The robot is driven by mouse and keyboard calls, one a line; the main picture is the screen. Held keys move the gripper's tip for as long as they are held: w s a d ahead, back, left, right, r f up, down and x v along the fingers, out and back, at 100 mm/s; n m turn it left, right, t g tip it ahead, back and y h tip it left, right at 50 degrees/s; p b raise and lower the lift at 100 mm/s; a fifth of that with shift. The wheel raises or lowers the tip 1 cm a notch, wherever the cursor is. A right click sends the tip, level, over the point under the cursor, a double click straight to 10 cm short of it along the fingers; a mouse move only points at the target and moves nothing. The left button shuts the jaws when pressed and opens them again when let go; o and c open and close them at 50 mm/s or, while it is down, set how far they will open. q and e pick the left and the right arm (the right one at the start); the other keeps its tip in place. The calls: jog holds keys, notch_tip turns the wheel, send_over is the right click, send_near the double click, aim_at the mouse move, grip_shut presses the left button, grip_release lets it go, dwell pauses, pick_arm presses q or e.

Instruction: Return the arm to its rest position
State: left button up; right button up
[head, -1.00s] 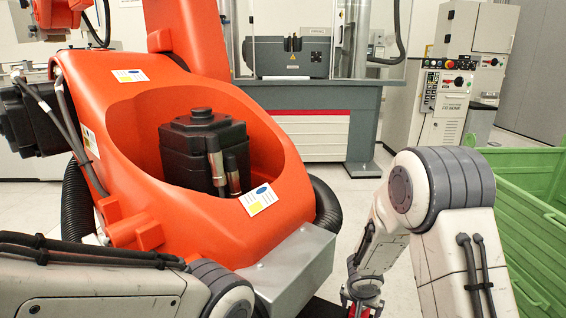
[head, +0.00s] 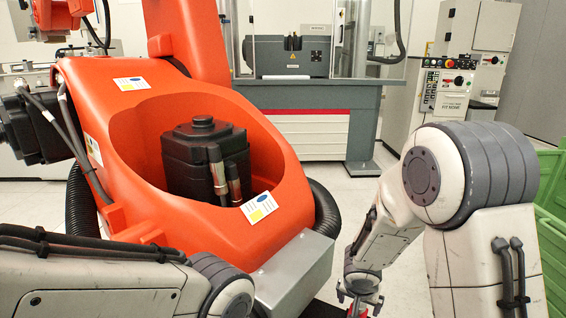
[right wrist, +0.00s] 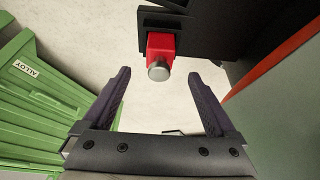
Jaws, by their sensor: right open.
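My right arm rises at the right of the head view, with its forearm pointing down. My right gripper is mostly cut off at the bottom edge there. In the right wrist view the right gripper (right wrist: 160,75) is open, with its two dark fingers spread and nothing between them. Beyond the fingertips is a red block with a round metal end (right wrist: 159,58), against a dark part; it appears apart from the fingers. My left arm lies across the lower left of the head view; its gripper is out of view.
A large orange robot arm (head: 130,100) stands close in front. Green bins (head: 548,205) are at the right, one labelled ALLOY in the wrist view (right wrist: 30,110). A grey testing bench (head: 365,115) and control cabinet (head: 445,90) stand behind. Pale floor shows between.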

aim_at(364, 308)
jog(key=b+x, duration=0.6)
jog(key=x, duration=0.5)
jog(key=shift+a+f+b, duration=0.1)
jog(key=shift+f+b, duration=0.1)
jog(key=shift+b, duration=0.15)
notch_tip(364, 308, up, 5)
jog(key=p, duration=0.4)
jog(key=shift+r, duration=0.2)
jog(key=shift+s+d, duration=0.25)
jog(key=shift+s, duration=0.1)
jog(key=shift+s+d+r, duration=0.2)
jog(key=shift+s+d, duration=0.05)
jog(key=shift+s, duration=0.05)
